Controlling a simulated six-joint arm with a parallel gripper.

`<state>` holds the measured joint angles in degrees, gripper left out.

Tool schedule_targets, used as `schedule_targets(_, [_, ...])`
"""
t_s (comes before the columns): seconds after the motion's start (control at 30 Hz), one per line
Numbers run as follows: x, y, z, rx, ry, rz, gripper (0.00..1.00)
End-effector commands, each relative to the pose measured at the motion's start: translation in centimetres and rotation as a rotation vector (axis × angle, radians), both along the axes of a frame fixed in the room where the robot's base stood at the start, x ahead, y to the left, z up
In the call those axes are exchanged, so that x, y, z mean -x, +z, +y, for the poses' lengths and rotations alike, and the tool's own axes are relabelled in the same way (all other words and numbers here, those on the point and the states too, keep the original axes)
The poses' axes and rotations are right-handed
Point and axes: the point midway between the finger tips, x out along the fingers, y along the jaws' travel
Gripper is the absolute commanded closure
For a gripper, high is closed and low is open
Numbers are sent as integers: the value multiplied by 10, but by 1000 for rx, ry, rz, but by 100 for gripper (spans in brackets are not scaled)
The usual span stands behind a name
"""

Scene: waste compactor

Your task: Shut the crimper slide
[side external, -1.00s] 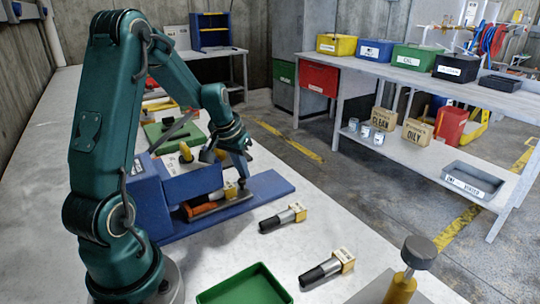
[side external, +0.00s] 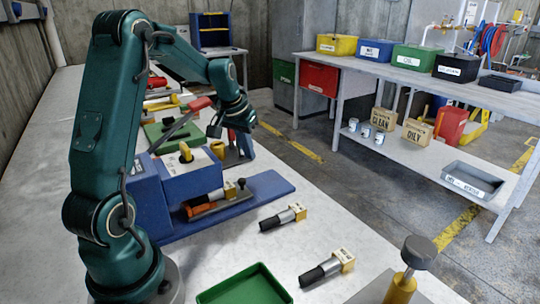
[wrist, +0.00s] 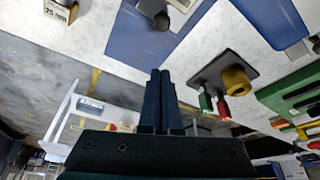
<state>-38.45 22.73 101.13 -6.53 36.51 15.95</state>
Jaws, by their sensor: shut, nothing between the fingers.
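The blue crimper (side external: 165,195) stands on the bench on a long flat blue base (side external: 268,187). Its slide (side external: 212,208) lies low at the housing's front, with an orange part, a grey-and-brass piece (side external: 229,190) and a dark upright knob (side external: 241,184) at its right end. How far the slide is out I cannot tell. My gripper (side external: 240,122) is above and behind the knob, apart from it. In the wrist view my gripper (wrist: 156,76) has its fingers together and empty. The blue base (wrist: 140,35) and the knob (wrist: 162,20) lie beyond the fingertips there.
A dark plate with a brass ring (wrist: 234,80) and coloured handles is right of my fingers.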

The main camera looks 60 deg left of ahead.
Motion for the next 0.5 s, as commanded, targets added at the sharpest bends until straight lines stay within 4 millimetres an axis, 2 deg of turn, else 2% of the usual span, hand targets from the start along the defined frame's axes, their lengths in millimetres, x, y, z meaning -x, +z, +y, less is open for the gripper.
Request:
schedule_targets(0.03, [2,11,-1,-5,1,-5,100])
schedule_targets(0.2, [12,39,-6,-4,0,-5,100])
schedule_targets(0.37, [18,55,-9,-2,0,-2,100])
schedule_targets(0.5, [24,58,-13,6,-31,25,46])
